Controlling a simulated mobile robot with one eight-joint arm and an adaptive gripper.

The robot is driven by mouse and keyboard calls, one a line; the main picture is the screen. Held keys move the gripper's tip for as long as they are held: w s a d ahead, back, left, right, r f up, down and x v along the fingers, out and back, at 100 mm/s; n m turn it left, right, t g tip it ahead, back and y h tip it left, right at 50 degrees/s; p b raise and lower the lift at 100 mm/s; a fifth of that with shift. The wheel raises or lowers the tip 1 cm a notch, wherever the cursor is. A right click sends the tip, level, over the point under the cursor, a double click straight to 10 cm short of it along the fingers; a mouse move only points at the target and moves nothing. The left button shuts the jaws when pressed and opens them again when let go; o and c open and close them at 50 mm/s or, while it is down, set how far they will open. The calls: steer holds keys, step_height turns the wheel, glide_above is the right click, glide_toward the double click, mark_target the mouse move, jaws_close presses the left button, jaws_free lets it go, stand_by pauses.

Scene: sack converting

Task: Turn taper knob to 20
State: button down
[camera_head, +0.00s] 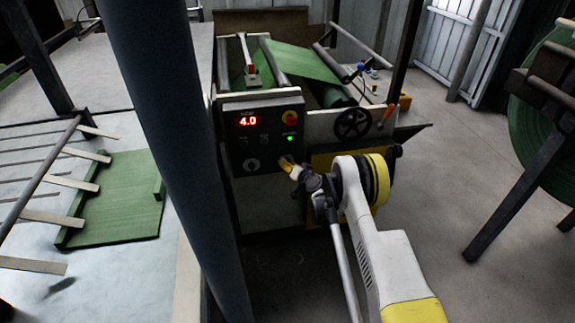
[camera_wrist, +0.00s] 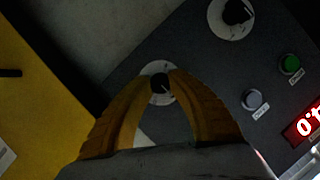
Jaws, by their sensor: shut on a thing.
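The dark control panel (camera_head: 265,140) on the machine front has a red display (camera_head: 248,121) reading 4.0. My gripper (camera_head: 288,164) is at the panel's lower right. In the wrist view its two yellow fingers are shut around a small black knob (camera_wrist: 160,79) on a round white dial, apparently the taper knob. No label or scale on it is readable. The fingers cover part of the dial. A second black knob (camera_wrist: 236,12) on a larger white dial sits apart from the fingers; it also shows at the panel's lower left in the head view (camera_head: 252,165).
Green (camera_wrist: 290,64) and pale (camera_wrist: 252,99) buttons lie beside the held knob. A black handwheel (camera_head: 353,123) is right of the panel. A blue-grey column crosses the head view.

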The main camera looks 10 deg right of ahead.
steer(key=c, duration=1.2)
jaws_free()
steer(key=v, duration=1.2)
steer(key=shift+r, duration=0.1)
